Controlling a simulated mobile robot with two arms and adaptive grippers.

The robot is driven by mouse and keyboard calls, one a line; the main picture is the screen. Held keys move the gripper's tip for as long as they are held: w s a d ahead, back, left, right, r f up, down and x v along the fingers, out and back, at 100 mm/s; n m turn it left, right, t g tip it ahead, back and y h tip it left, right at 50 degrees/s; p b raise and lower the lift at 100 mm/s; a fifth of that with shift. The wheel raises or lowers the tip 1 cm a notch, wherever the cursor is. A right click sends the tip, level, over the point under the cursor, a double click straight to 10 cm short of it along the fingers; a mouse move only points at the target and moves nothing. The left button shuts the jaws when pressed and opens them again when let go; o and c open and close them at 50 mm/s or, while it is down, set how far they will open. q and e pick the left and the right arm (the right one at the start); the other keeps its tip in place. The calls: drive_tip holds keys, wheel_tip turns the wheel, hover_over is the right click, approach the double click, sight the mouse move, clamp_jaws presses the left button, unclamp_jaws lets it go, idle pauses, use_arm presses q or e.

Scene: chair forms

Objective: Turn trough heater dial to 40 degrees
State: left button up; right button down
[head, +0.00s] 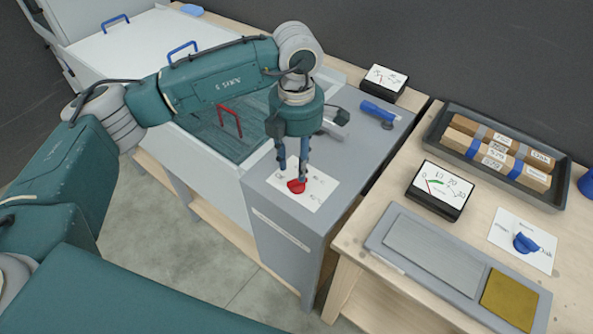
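A red dial (297,186) sits on a white marked plate (316,193) on top of the grey housing (283,212) beside the trough. The plate's lettering is too small to read. My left gripper (292,178) points straight down over the dial from above. Its two fingers are apart, with the tips close to the dial; I cannot tell whether they touch it. A gauge (384,80) with a white face stands behind the housing; its reading is not legible. My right gripper is out of view.
A blue-handled tool (380,112) lies on the housing. The right bench holds another gauge (440,189), a blue dial (525,243), a tray (447,128) of wrapped blocks and a grey plate (435,250).

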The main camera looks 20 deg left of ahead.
use_arm(q)
wheel_tip(320, 180, up, 8)
drive_tip(key=shift+f, duration=0.2)
drive_tip(key=shift+s+f, duration=0.1)
idle(0.4)
